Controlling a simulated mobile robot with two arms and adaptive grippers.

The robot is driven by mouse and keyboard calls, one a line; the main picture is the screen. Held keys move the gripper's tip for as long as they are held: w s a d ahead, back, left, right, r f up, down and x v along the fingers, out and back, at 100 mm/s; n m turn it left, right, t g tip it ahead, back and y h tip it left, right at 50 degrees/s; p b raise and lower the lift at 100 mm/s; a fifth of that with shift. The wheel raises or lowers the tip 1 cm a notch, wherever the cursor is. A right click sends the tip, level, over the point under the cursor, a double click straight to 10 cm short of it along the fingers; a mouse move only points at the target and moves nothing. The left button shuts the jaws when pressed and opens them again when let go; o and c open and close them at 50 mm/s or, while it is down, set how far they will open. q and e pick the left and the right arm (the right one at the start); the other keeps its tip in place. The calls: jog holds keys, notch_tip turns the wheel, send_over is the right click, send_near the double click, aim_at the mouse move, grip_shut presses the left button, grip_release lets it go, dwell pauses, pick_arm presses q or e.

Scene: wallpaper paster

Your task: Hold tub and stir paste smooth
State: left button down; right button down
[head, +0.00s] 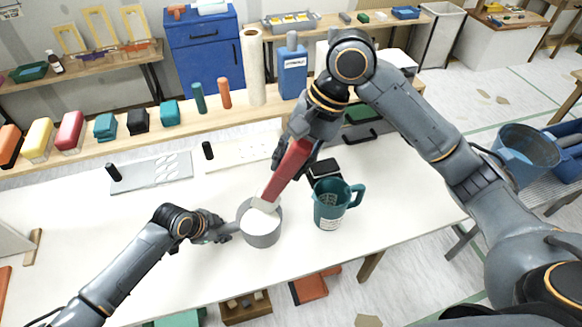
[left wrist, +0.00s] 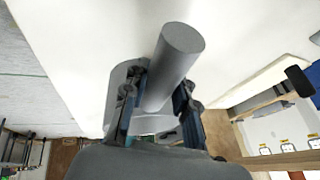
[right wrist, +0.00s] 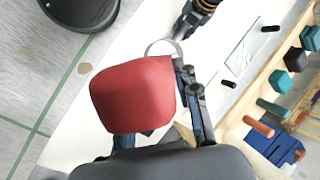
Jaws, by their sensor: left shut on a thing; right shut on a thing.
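A grey tub (head: 262,237) with white paste (head: 260,222) in it stands on the white table. My left gripper (head: 222,236) is shut on the tub's grey side handle (head: 229,228), which shows as a round bar in the left wrist view (left wrist: 178,60). My right gripper (head: 297,143) is above the tub, shut on the red handle of a stirring tool (head: 286,170). The red handle fills the middle of the right wrist view (right wrist: 135,95). The tool is tilted, with its pale lower end at the paste. Its tip is hidden in the tub.
A teal measuring jug (head: 330,212) stands just right of the tub, with a black box (head: 324,171) behind it. A grey board (head: 150,172) lies at the back left. Table to the left of the tub is mostly clear. A blue bucket (head: 527,155) is far right.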

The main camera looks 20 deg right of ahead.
pick_arm(q)
jog(key=shift+s+f, duration=0.1)
jog(key=shift+f, duration=0.05)
jog(key=c, duration=1.1)
grip_release()
jog(key=shift+o, duration=0.6)
jog(key=v, duration=1.2)
jog(key=shift+w, duration=0.2)
